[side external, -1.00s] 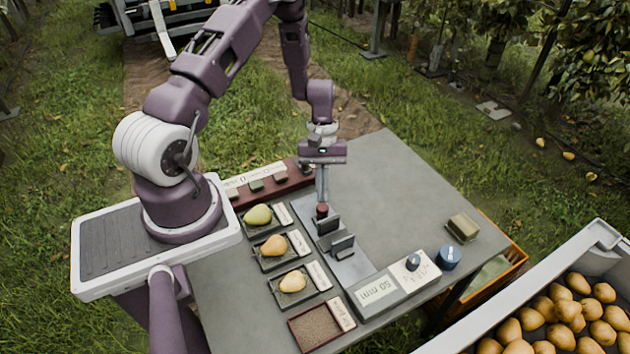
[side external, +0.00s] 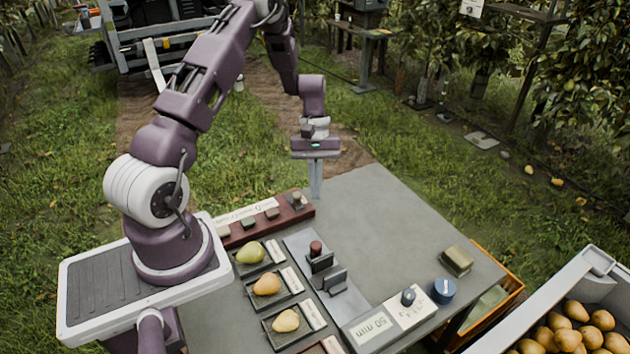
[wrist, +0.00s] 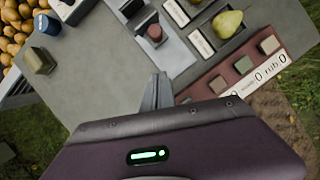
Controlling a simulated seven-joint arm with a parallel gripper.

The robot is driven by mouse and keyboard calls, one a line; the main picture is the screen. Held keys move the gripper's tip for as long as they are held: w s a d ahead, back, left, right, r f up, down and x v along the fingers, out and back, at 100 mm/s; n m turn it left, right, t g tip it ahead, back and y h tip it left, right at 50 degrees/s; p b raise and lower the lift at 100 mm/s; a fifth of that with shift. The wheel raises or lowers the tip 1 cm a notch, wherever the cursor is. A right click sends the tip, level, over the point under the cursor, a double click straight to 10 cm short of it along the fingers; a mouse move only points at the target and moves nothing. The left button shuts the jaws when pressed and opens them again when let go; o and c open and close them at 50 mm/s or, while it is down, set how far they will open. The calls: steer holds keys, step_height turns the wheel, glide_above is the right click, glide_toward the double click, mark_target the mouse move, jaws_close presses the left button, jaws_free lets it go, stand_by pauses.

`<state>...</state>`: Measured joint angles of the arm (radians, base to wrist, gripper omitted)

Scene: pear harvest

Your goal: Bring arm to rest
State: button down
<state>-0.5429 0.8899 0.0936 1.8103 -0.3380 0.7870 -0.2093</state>
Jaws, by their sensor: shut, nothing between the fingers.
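My gripper (side external: 315,193) is shut and empty. It points down above the far part of the grey table (side external: 395,225), near the end of the dark red block rack (side external: 265,219). Its closed fingers also show in the wrist view (wrist: 157,95), apart from the objects around them. The device with a dark red knob (side external: 316,248) and dark upright plates (side external: 335,281) stands nearer the camera than the fingers.
A green pear (side external: 250,253) and two yellowish pears (side external: 267,284) (side external: 286,320) lie in dark trays. A 50 mm display (side external: 371,327), blue knob (side external: 443,290) and olive block (side external: 457,260) are at right. The table's middle is clear.

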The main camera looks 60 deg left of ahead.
steer(key=s+d+r+m+t+y, duration=0.1)
steer(key=s+d+r+m, duration=0.3)
steer(key=r, duration=0.7)
steer(key=w+d+r+m+t+y, duration=0.1)
steer(key=d+r+m+t, duration=0.1)
steer(key=d+r, duration=0.6)
steer(key=s+d+r+m+t, duration=0.2)
steer(key=s+r+m, duration=0.1)
steer(key=s, duration=0.5)
steer(key=s+d+r+m+t+y, duration=0.1)
steer(key=s+d+r+m+t, duration=0.1)
steer(key=s+r, duration=0.3)
steer(key=s+d+m, duration=0.1)
steer(key=s, duration=0.2)
steer(key=shift+d+r+m+y, duration=0.2)
steer(key=shift+d+m+y, duration=0.1)
steer(key=shift+d, duration=0.05)
